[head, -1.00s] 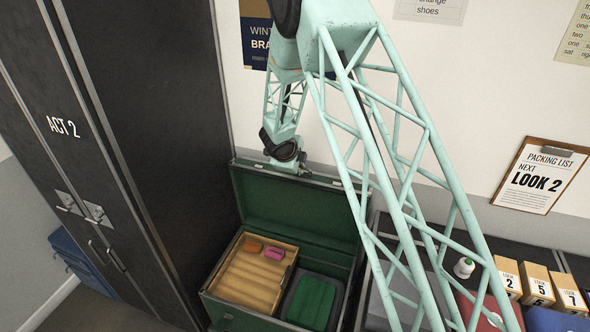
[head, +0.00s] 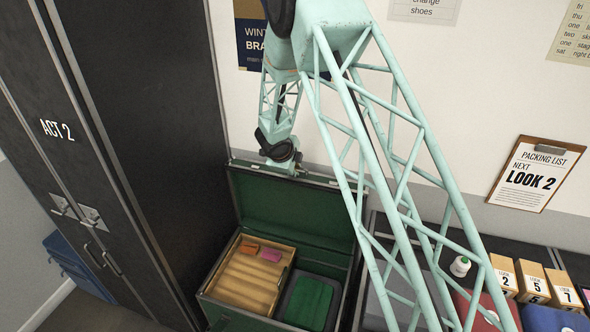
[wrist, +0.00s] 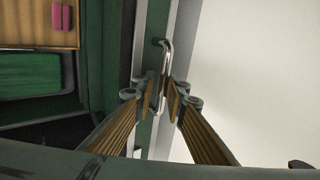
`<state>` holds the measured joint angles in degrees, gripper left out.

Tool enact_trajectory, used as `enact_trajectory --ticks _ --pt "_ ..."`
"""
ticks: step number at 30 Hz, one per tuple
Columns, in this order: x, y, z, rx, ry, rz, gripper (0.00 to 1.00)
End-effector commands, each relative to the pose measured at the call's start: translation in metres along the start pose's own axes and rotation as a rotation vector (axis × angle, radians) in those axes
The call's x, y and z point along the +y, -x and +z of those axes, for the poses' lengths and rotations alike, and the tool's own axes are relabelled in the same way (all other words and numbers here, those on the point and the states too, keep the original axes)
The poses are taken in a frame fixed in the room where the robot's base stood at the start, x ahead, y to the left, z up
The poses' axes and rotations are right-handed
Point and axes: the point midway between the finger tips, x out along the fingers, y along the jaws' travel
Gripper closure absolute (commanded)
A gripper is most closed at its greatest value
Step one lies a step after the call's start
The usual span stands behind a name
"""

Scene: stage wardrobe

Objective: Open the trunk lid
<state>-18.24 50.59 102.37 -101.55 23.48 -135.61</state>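The green trunk (head: 250,318) stands on the floor beside the black cabinet. Its lid (head: 290,207) is raised and stands steeply up at the back, so the inside shows. My gripper (head: 285,167) is at the lid's upper edge; its fingertips are hard to make out in the head view. In the wrist view, my two fingers (wrist: 163,100) are close together on either side of a metal handle (wrist: 167,55) on the lid's edge. They appear shut on it, its lower part between the pads.
The trunk holds a wooden tray (head: 243,283) with small orange and pink items and a dark tray with green cloth (head: 308,303). The tall black cabinet (head: 150,150) stands close on the left. Numbered boxes (head: 533,283) and a white bottle (head: 460,266) are at right.

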Motion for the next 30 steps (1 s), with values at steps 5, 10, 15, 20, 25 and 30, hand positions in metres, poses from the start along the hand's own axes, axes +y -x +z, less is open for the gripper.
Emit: enact_trajectory --ticks 5,10,15,20,25,30 --pt "-0.001 0.010 0.001 -0.001 0.000 -0.001 0.88" --pt "0.000 0.025 0.001 -0.001 0.000 0.000 0.88" --pt "-0.001 0.044 0.000 -0.001 0.000 -0.001 0.88" --pt "-0.001 0.062 0.001 -0.001 0.000 -0.001 0.88" --pt "-0.001 0.081 0.001 -0.002 0.000 -0.001 0.88" --pt "-0.001 0.098 0.000 -0.001 0.001 -0.001 0.88"
